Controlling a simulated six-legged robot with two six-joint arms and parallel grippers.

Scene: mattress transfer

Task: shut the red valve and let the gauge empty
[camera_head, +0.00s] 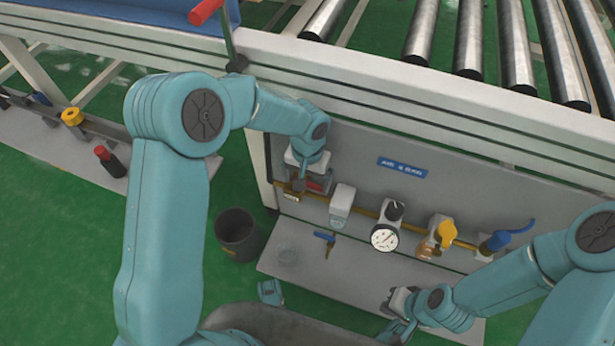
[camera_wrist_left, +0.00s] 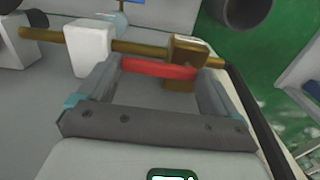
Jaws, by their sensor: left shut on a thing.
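The red valve handle (camera_head: 316,186) is on the brass pipe at the left end of the grey panel, mostly hidden by my left gripper (camera_head: 306,180). In the left wrist view the red handle (camera_wrist_left: 160,69) lies crosswise between the two fingers of my left gripper (camera_wrist_left: 157,85), which is shut on it, beside the brass valve body (camera_wrist_left: 188,60). The round white gauge (camera_head: 384,237) sits on the pipe in the middle of the panel; its needle is too small to read. My right gripper (camera_head: 398,305) is low over the shelf, apart from the valve; its jaws are unclear.
A dark bin (camera_head: 238,236) stands on the green floor. A conveyor with metal rollers (camera_head: 470,38) is above the panel. A blue-handled piece (camera_head: 326,240) is over the shelf.

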